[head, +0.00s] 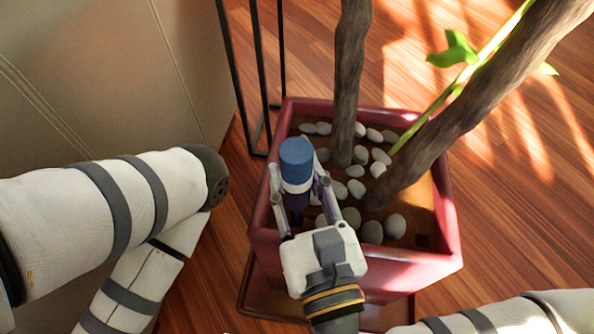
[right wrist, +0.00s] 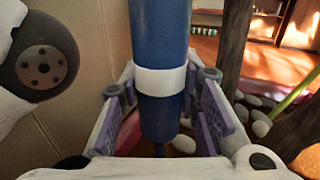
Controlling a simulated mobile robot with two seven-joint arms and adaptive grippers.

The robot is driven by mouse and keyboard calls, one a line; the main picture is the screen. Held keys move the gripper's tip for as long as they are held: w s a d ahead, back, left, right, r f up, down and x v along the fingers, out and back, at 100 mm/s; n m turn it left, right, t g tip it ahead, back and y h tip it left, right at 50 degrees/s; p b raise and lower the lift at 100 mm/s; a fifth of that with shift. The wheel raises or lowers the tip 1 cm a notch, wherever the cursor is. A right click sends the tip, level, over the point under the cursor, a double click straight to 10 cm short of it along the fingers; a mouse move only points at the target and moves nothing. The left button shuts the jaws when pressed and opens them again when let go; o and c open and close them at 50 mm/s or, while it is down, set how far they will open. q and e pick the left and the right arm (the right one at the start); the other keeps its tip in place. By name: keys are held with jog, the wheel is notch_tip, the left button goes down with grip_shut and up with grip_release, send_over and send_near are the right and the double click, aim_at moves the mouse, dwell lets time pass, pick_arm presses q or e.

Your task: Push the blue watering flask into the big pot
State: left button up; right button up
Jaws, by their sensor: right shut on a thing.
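The blue watering flask (head: 297,155), with a white band around its middle, stands about upright over the left part of the big pot (head: 262,225). My right gripper (head: 297,186) is shut on the flask, with one finger on each side. In the right wrist view the flask (right wrist: 160,40) rises between the purple finger pads of the gripper (right wrist: 163,105). Its narrow lower tip points down toward the soil (head: 415,185); I cannot tell whether it touches. The square pot is dark red and holds stones and two trunks. My left gripper is out of view.
Grey-white stones (head: 355,188) cover the soil to the right of the flask. Thick trunks (head: 350,80) rise from the pot. A thin black metal frame (head: 258,80) stands behind, and a beige panel (head: 110,70) is at left. Wooden floor (head: 520,230) lies free at right.

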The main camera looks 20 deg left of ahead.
aim_at(300, 206)
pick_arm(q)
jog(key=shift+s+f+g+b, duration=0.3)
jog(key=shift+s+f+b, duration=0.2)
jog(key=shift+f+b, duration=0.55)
pick_arm(e)
jog(key=shift+f, duration=1.8)
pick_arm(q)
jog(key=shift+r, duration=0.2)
pick_arm(e)
jog(key=o, duration=1.2)
jog(key=shift+o, duration=0.5)
jog(key=o, duration=0.3)
jog(key=shift+o, duration=0.2)
jog(key=s+d, duration=0.1)
jog(key=s+d+r+p, duration=0.1)
jog(key=s, duration=0.1)
jog(key=s+d+r+p, duration=0.1)
jog(key=s+d, duration=0.1)
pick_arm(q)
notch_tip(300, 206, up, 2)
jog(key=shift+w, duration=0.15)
pick_arm(e)
jog(key=shift+s+d, duration=0.2)
jog(key=shift+d, duration=0.05)
